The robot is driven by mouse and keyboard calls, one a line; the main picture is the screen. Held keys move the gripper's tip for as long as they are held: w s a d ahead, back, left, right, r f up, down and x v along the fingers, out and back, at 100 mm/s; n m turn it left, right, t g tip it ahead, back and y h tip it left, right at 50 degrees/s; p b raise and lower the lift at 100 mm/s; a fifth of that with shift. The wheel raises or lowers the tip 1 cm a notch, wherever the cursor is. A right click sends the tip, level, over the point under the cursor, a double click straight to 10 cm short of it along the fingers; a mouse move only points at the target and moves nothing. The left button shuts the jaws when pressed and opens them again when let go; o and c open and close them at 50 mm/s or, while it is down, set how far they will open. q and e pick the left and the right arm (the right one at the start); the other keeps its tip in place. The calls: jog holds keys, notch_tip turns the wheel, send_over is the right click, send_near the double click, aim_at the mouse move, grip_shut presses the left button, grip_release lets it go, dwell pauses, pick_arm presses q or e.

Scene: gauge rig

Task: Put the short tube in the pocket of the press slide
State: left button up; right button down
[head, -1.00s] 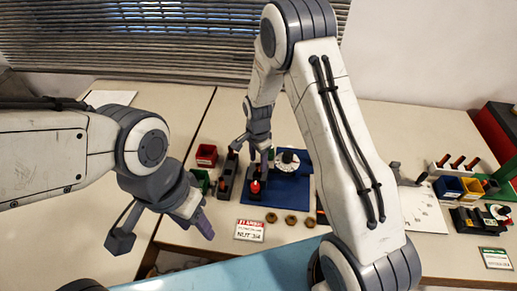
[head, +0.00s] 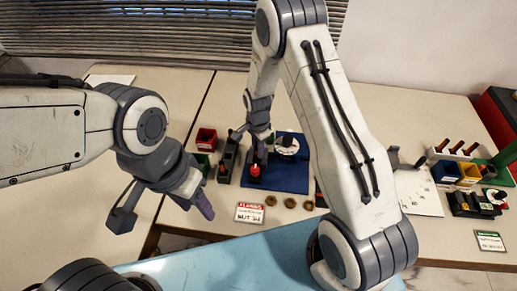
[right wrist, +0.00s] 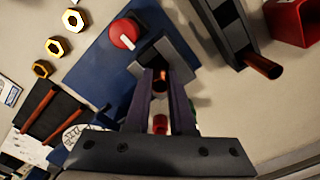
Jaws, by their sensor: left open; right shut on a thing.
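My right gripper (right wrist: 163,78) is shut on a small copper-brown tube (right wrist: 160,80) held between its fingertips. The tube is mostly hidden by the fingers. Just beyond the fingertips is a dark grey block (right wrist: 148,58) on the blue board, which looks like the press slide. Its pocket is hard to make out, and I cannot tell whether the tube touches it. In the head view my right gripper (head: 261,148) is over the blue board, behind the red knob (head: 254,170). My left gripper (head: 201,206) is open and empty, left of the card, away from the press.
The blue board (head: 287,178) carries a white dial (head: 287,146). A dark fixture (right wrist: 228,28) with a protruding copper rod (right wrist: 262,66) stands beside it, near a red bin (head: 206,138). Several brass nuts (head: 290,203) and a card (head: 249,212) lie in front. My right arm hides part of the bench.

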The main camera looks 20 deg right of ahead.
jog(key=shift+s, duration=0.15)
jog(key=c, duration=0.7)
grip_release()
jog(key=shift+r, duration=0.1)
notch_tip(320, 180, up, 9)
jog(key=shift+r+b, duration=0.15)
jog(key=shift+b, duration=0.75)
jog(key=shift+r, duration=0.5)
jog(key=shift+a, duration=0.1)
